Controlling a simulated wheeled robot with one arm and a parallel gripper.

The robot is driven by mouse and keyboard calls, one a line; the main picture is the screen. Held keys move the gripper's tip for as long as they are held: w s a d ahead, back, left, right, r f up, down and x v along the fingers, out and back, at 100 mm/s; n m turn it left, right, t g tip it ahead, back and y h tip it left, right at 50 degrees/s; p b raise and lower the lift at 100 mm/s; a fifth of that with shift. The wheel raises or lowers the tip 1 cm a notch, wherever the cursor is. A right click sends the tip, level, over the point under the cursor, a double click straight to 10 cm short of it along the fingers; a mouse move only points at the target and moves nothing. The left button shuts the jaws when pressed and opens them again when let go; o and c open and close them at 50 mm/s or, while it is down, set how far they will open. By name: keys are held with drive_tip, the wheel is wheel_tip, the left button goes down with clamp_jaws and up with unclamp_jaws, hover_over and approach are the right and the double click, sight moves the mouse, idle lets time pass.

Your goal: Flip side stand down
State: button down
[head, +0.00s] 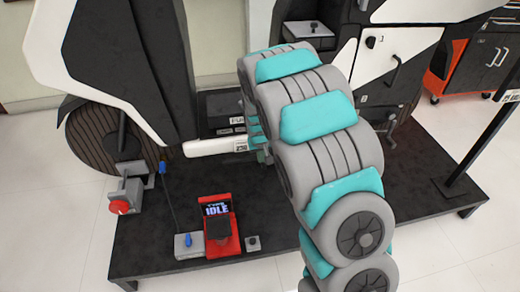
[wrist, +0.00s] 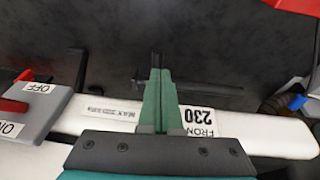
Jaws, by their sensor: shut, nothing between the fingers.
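My gripper (wrist: 160,76) points away from the wrist camera, its green fingers together and empty. In the head view it (head: 262,152) is mostly hidden behind my arm, beside the white beam. In the wrist view a thin dark bar (wrist: 215,90) runs sideways just past the fingertips, with a dark upright peg by it. It may be the side stand, but I cannot tell for sure, nor whether the fingers touch it. No side stand is clearly visible in the head view, where my arm covers the middle of the rig.
The white beam (head: 212,147), labelled FRONT 230, lies under the fingers. On the dark platform (head: 150,240) stand a red IDLE unit (head: 222,228), a grey box with a blue-ended rod (head: 172,205) and a red-knobbed block (head: 127,199). A post (head: 485,140) rises at right.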

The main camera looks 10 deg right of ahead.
drive_tip(key=shift+d+f, duration=0.1)
drive_tip(key=shift+f, duration=0.35)
drive_tip(key=shift+f, duration=0.1)
